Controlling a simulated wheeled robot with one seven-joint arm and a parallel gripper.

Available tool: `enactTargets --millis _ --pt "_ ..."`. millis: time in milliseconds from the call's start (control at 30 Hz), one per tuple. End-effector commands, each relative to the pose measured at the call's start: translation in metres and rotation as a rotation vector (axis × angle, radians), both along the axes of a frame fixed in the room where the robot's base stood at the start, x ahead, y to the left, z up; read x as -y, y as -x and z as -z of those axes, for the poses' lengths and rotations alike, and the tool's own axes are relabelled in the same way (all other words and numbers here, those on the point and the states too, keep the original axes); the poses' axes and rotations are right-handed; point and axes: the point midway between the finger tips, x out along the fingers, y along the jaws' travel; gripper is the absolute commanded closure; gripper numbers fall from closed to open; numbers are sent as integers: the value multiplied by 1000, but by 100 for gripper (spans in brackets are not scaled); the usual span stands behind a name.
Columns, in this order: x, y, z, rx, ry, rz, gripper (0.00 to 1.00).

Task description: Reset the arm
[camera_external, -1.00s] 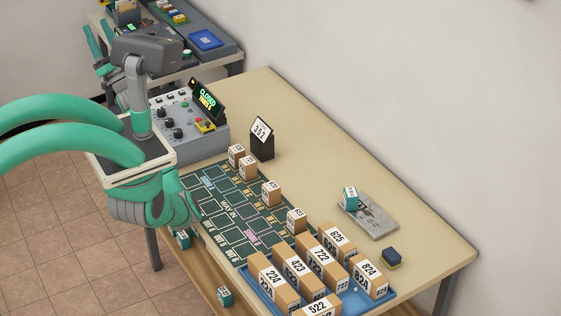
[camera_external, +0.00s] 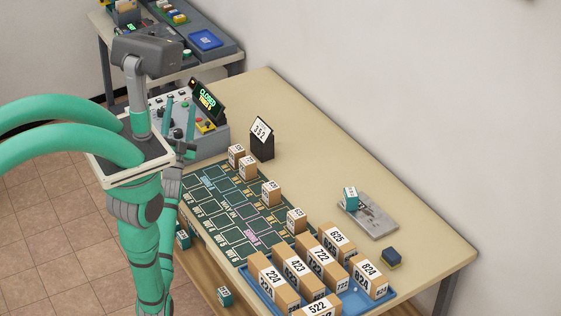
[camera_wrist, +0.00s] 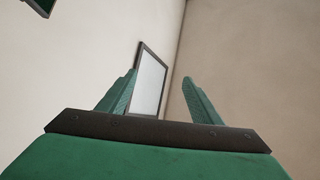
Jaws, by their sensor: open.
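My gripper (camera_external: 179,115) points upward at the left end of the table, its two green fingers in front of the grey control box (camera_external: 212,140) from this camera. Its fingers are apart with nothing between them. In the wrist view my gripper (camera_wrist: 159,85) shows the same open fingers, facing a bare wall and a framed white panel (camera_wrist: 150,82). My arm is bent, with the forearm rising along the table's left side. I cannot tell how far the fingers are from the control box.
The table (camera_external: 330,160) holds a dark green grid mat (camera_external: 225,215), several numbered boxes, a blue tray (camera_external: 262,287) of larger boxes, a black number stand (camera_external: 262,148) and a grey plate (camera_external: 378,222). A second bench (camera_external: 225,58) stands behind. The table's right-back part is mostly clear.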

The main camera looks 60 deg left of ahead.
Motion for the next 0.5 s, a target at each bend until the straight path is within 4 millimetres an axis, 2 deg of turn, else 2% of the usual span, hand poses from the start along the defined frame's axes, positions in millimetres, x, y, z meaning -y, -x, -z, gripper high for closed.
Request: enactTargets --millis 33,233,500 --pt "21 -7 17 -26 17 47 41" --pt "100 -23 67 -102 87 227 41" --pt "196 -19 118 -191 190 439 41"
